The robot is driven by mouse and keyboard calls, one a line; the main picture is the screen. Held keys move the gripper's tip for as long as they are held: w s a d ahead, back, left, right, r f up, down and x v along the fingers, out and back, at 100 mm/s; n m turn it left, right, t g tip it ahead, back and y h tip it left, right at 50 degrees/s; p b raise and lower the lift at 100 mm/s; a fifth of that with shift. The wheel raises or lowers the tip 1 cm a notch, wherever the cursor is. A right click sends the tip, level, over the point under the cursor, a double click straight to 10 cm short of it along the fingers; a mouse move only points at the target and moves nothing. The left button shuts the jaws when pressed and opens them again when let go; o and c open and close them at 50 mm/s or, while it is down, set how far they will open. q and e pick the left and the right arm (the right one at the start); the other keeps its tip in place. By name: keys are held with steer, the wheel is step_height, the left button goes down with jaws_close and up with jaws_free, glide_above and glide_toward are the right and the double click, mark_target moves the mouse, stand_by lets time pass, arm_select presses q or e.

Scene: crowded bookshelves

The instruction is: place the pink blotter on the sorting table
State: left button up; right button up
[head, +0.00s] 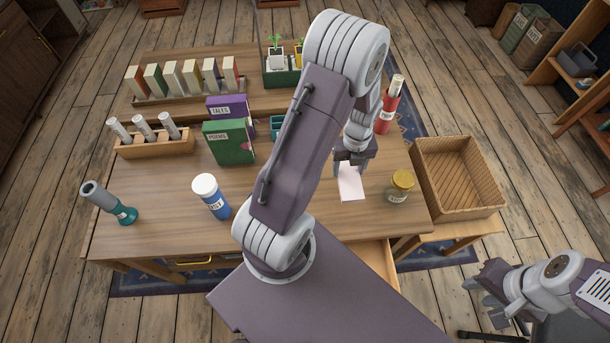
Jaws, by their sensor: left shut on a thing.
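The pale pink blotter (351,186) is a thin flat sheet at the right part of the wooden table (158,232). My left gripper (353,160) points down and is shut on the sheet's far end. The fingers and wrist cover that end. I cannot tell whether the sheet touches the tabletop or is held just above it. My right gripper (484,298) is off to the lower right, away from the table, with its fingers apart and nothing seen between them.
A yellow-lidded jar (399,187) stands right of the blotter, a red bottle (390,104) behind it. A wicker basket (461,176) is farther right. A blue bottle (211,196) and green box (229,142) stand left of my arm. A drawer (373,262) is open in front.

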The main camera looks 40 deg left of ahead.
mark_target(346, 179)
arm_select(q)
step_height(346, 179, down, 6)
steer(key=shift+w+f+b, duration=0.1)
steer(key=shift+f+b, duration=0.1)
steer(key=shift+b, duration=0.35)
step_height(346, 179, down, 3)
steer(key=shift+f+b, duration=0.1)
steer(key=shift+b, duration=0.25)
steer(key=shift+f, duration=0.25)
steer(key=shift+f, duration=0.15)
steer(key=o, duration=1.4)
